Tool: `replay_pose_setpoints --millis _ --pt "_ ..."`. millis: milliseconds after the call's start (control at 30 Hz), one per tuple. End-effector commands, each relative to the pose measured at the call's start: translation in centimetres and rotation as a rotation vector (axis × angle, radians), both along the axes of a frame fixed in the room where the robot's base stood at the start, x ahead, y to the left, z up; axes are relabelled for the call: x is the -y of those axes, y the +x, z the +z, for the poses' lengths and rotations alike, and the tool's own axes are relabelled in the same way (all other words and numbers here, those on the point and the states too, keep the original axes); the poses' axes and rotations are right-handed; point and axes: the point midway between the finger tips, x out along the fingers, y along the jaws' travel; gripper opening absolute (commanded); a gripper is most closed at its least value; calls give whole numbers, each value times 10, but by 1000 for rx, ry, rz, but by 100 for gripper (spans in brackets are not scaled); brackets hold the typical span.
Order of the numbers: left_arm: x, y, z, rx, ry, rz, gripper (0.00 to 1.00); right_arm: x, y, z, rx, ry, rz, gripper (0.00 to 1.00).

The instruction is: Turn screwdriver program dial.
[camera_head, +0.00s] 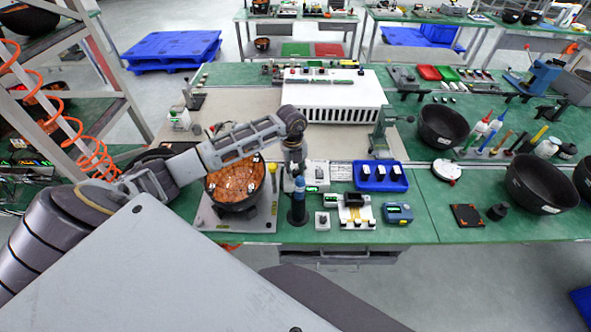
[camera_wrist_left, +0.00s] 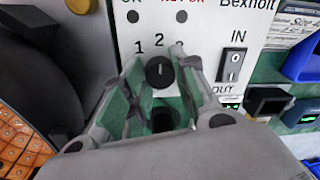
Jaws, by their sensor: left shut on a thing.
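The screwdriver controller (camera_wrist_left: 215,50) is a white box with lamps, the numbers 1, 2 and 3, and an IN/OUT switch in the left wrist view. In the head view, the white box (camera_head: 317,173) stands on the green bench, partly behind my left gripper. The program dial (camera_wrist_left: 160,72) is a round black knob with a light mark pointing up, near the 2. My left gripper (camera_wrist_left: 159,66) is shut on the dial, one finger on each side. In the head view my left gripper (camera_head: 295,166) points down at the box. My right gripper is not in view.
A blue and black upright tool (camera_head: 298,203) stands in front of the controller. A dark bowl of orange-brown contents (camera_head: 233,184) sits to the left. A blue tray (camera_head: 381,177) and small devices stand to the right. Black bowls (camera_head: 443,125) are farther right.

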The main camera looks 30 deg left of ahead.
Motion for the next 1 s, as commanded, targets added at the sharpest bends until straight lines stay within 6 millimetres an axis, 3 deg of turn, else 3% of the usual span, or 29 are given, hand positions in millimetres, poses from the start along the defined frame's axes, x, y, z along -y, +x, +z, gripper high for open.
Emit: replay_pose_setpoints --millis 367,1000 --pt "0 0 0 0 0 131 4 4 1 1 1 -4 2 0" --pt "1 0 1 0 0 563 4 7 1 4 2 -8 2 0"
